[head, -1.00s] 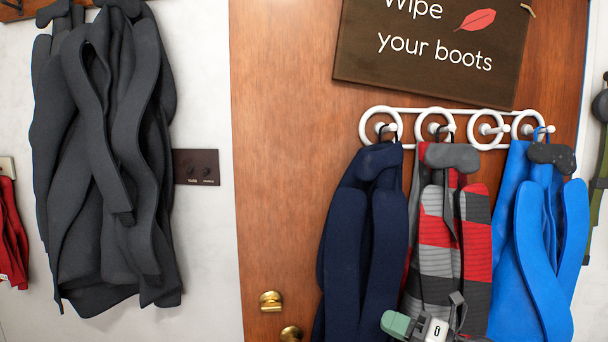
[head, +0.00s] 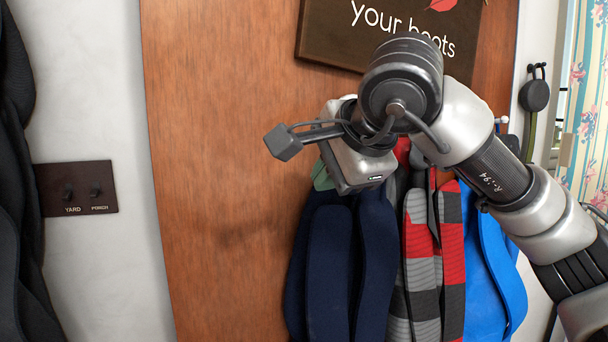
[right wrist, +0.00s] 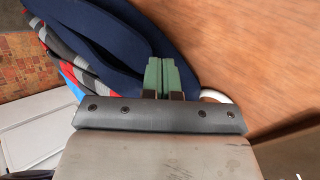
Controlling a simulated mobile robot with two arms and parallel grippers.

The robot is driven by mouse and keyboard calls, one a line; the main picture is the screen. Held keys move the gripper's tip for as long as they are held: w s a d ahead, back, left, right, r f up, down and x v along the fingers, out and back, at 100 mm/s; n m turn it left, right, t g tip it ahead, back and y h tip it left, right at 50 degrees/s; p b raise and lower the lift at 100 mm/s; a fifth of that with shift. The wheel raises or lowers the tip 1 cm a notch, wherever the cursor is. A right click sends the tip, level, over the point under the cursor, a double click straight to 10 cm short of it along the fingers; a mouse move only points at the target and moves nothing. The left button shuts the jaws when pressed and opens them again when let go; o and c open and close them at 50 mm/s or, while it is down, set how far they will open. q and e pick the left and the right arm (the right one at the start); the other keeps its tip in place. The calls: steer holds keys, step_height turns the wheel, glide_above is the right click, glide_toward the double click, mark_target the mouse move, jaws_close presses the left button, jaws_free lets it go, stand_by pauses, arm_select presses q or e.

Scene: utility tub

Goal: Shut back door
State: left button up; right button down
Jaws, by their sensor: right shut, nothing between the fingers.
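The back door (head: 215,150) is a brown wooden panel filling the middle of the head view. I cannot tell for certain how far it stands ajar. Its brass knobs are outside the current head view. My right gripper (head: 322,176) is in front of the door, beside the navy garment (head: 345,260) hanging on it. In the right wrist view its green fingers (right wrist: 165,74) are shut and empty, overlapping the navy cloth with bare door wood to their right. Whether they touch cloth or door I cannot tell. My left gripper is not in view.
A switch plate (head: 78,188) and a dark coat (head: 15,180) are on the left wall. Bare door wood lies left of the navy garment.

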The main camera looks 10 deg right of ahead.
mark_target(286, 207)
steer(key=p+x, duration=0.1)
steer(key=x, duration=0.2)
steer(key=r+p+x, duration=0.1)
steer(key=x, duration=0.3)
steer(key=w+p+x, duration=0.1)
steer(key=x, duration=0.2)
steer(key=shift+w+a, duration=0.3)
steer(key=shift+w, duration=0.05)
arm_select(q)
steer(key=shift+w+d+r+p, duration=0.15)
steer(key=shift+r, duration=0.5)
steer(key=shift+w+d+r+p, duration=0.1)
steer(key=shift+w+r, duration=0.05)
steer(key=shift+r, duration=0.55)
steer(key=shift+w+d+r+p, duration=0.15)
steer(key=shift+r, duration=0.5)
arm_select(e)
steer(key=shift+w+a, duration=0.2)
steer(key=shift+w, duration=0.35)
steer(key=shift+w, duration=0.1)
